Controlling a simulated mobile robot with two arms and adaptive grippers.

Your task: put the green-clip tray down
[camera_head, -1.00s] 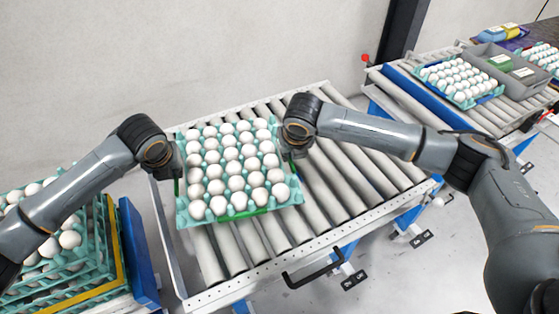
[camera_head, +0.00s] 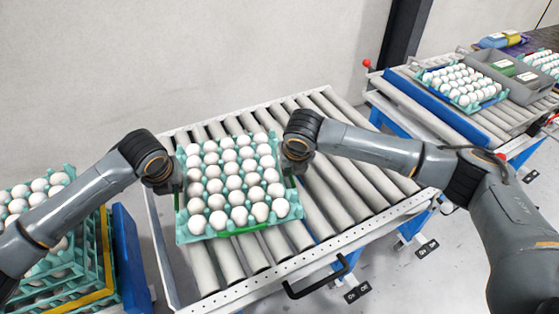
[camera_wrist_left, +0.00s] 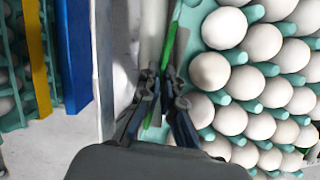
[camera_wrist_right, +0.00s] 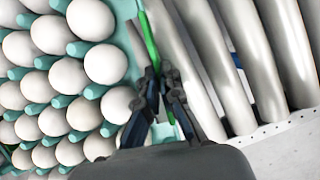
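The turquoise green-clip tray (camera_head: 184,231), full of white eggs, is level between my two grippers over the near left part of the roller conveyor (camera_head: 349,200). A green clip strip (camera_head: 250,228) runs along its front edge. I cannot tell whether its underside touches the rollers. My left gripper (camera_head: 177,188) is shut on a green strip at the tray's left side, seen in the left wrist view (camera_wrist_left: 163,85). My right gripper (camera_head: 290,172) is shut on a matching green strip at the right side, seen in the right wrist view (camera_wrist_right: 158,82). Both fingertips are partly hidden.
A stack of egg trays with a yellow edge (camera_head: 106,250) stands at the left beside a blue panel (camera_head: 130,260). The conveyor's right part is bare. Another egg tray (camera_head: 462,104) and a grey crate (camera_head: 515,66) stand on the far right conveyor. A wall is behind.

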